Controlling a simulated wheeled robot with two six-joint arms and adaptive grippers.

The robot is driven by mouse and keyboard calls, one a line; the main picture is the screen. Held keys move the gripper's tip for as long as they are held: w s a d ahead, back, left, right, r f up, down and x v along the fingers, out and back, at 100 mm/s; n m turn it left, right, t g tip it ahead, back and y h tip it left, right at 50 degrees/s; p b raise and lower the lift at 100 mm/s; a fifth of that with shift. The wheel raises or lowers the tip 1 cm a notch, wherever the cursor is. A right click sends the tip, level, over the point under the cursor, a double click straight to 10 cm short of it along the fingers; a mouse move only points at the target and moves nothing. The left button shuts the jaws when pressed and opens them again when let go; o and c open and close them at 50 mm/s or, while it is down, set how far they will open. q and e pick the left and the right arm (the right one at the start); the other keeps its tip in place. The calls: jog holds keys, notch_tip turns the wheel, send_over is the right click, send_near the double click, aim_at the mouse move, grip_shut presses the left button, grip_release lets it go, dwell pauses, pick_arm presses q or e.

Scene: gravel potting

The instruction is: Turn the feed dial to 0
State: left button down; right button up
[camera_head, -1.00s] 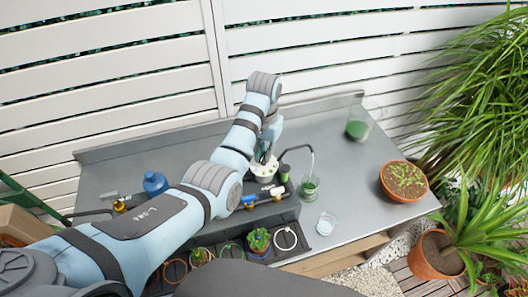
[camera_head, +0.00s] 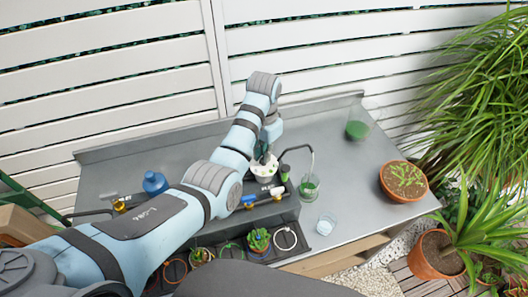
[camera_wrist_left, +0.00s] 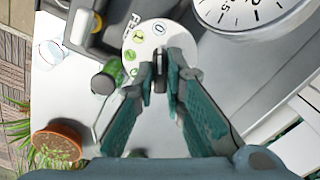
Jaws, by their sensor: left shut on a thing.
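The feed dial (camera_wrist_left: 131,41) is a white round face in the left wrist view, with a 0 near its top and green marks for 1 and 2 along its left side. In the head view the white dial (camera_head: 266,174) stands on the bench unit below my left gripper (camera_head: 263,157). In the left wrist view my left gripper (camera_wrist_left: 160,78) is shut on the dark knob at the dial's lower right. The fingers cover part of the face, and I cannot tell which mark the knob points to. My right gripper is not in view.
A large round gauge (camera_wrist_left: 250,12) is close beside the dial. On the grey bench (camera_head: 335,180) are a jar of green liquid (camera_head: 309,187), a glass (camera_head: 326,224) and a terracotta pot (camera_head: 403,193). The bench's right middle is mostly clear.

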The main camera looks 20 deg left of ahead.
pick_arm(q)
jog(key=c, duration=1.7)
grip_release()
jog(key=shift+r, duration=0.1)
jog(key=shift+o, duration=0.2)
